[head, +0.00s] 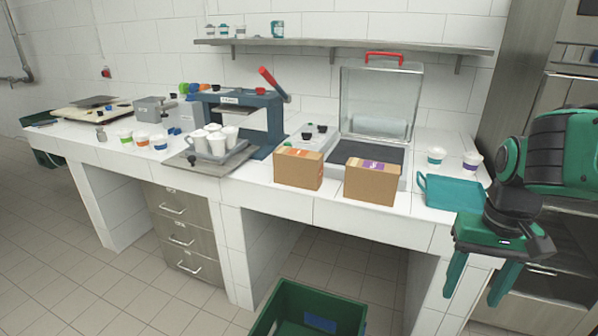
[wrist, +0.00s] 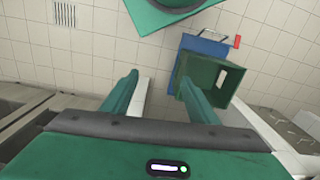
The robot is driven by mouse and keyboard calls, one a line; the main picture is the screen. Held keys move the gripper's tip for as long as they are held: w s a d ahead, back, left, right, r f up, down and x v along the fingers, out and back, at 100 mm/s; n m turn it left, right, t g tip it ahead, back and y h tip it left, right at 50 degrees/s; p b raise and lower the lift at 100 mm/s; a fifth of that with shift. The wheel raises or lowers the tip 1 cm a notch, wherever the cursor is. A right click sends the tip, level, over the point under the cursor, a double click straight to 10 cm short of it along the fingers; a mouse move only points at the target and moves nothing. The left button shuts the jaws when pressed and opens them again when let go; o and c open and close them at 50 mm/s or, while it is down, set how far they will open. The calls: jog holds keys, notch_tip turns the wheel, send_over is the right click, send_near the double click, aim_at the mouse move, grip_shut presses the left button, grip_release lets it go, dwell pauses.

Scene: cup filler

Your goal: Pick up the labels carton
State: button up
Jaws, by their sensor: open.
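Two brown cardboard cartons stand side by side near the front edge of the counter. The left carton (head: 298,168) has an orange mark on top, and the right carton (head: 372,182) has a purple one. Their print is too small to tell which is the labels carton. My gripper (head: 480,280) hangs at the right, in front of the counter's right end, with its fingers pointing down. It is open and empty, well apart from both cartons. The wrist view shows its two spread fingers (wrist: 158,88) above the floor; neither carton is seen there.
A teal tray (head: 452,192) and two cups stand right of the cartons. A glass-lidded box (head: 380,105) stands behind them, and a blue press (head: 243,120) with cups is left. A green crate (head: 310,308) is on the floor, also in the wrist view (wrist: 205,80).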

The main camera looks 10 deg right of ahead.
jog(key=o, duration=0.3)
jog(key=w+m, duration=0.1)
jog(key=w, duration=0.4)
jog(key=w+r+m+t, duration=0.1)
jog(key=w, duration=0.5)
jog(key=w+r+m, duration=0.1)
jog(key=w+m, duration=0.1)
jog(key=w, duration=0.3)
jog(key=shift+w+a+t, duration=0.35)
jog(key=shift+a+t, duration=0.05)
jog(key=m+t+y, duration=0.6)
jog(key=m+y, duration=0.5)
jog(key=m, duration=0.4)
send_near(303, 153)
jog(key=shift+x, duration=4.55)
jog(key=shift+s, duration=0.1)
jog(key=c, duration=1.7)
jog(key=shift+r, duration=0.1)
